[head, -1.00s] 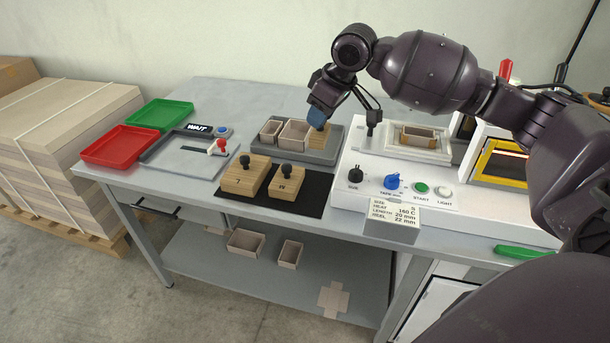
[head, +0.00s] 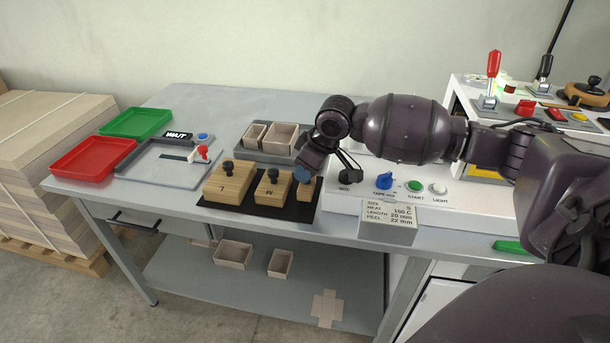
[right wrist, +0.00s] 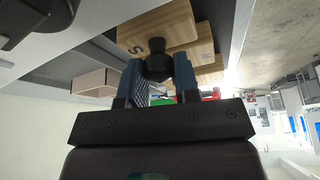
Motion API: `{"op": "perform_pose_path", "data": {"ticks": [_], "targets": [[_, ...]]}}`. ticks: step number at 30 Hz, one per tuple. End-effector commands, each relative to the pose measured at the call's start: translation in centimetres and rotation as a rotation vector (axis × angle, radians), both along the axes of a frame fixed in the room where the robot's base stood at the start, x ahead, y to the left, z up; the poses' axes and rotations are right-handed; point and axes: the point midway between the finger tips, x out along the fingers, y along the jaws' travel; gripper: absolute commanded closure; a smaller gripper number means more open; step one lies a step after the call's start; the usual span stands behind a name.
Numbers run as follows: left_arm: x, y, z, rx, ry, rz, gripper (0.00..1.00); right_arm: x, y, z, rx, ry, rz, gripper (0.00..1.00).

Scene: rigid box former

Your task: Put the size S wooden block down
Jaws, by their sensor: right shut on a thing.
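The size S wooden block (head: 307,194) is at the right end of the black mat (head: 246,212), beside the M block (head: 272,188). I cannot tell whether its underside touches the mat. My right gripper (head: 304,175) is above it, with blue fingertips at its knob. In the right wrist view, the block's face marked S (right wrist: 165,28) shows, and the right gripper (right wrist: 158,72) is shut on its dark knob (right wrist: 157,60). The L block (head: 230,184) stands at the mat's left. My left gripper is not in view.
Behind the mat, a grey tray (head: 243,148) holds open boxes (head: 284,136). A white machine panel (head: 455,197) with knobs and buttons stands close on the right, with a size card (head: 389,222) in front. Red (head: 92,160) and green (head: 137,123) trays are at the left.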

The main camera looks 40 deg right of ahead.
Motion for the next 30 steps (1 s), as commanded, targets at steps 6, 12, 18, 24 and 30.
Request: {"op": "perform_pose_path", "data": {"ticks": [6,12,18,24,30], "targets": [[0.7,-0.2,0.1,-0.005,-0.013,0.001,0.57,0.0,0.0,-1.6,0.0,0.0,0.0,0.95],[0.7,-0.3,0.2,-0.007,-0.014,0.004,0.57,0.0,0.0,-1.5,0.0,-0.001,0.0,0.95],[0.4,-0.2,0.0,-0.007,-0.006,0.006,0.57,0.0,-0.1,-1.7,0.0,0.0,-0.001,0.57],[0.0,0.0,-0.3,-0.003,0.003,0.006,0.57,0.0,0.0,-1.7,-0.001,0.0,0.0,0.45],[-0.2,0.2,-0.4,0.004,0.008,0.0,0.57,0.0,0.0,-1.5,-0.001,0.0,0.0,0.45]]}}
